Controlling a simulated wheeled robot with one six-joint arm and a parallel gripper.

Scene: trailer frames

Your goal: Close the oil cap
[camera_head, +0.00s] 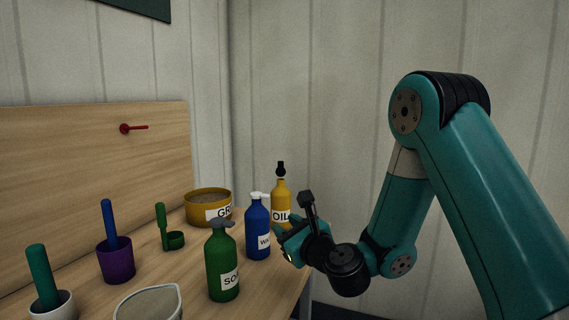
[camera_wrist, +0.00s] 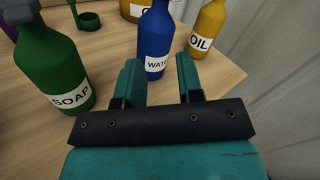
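The yellow oil bottle (camera_head: 281,197) stands upright at the far right corner of the table, labelled OIL. Its black cap (camera_head: 281,167) rises above the neck; I cannot tell surely how it sits. In the wrist view the bottle (camera_wrist: 209,28) is at the upper right, and its top is out of frame. My gripper (camera_head: 281,242) is in front of the oil bottle and lower than its cap. In the wrist view my gripper (camera_wrist: 158,68) has its two fingers apart with nothing held, the blue water bottle lying beyond them.
The blue water bottle (camera_head: 258,228) stands close left of the oil bottle. The green soap bottle (camera_head: 222,265) is nearer. A yellow bowl (camera_head: 196,208), green holder (camera_head: 174,241) and purple cup (camera_head: 116,266) are farther left. A pale wall (camera_head: 330,120) is behind.

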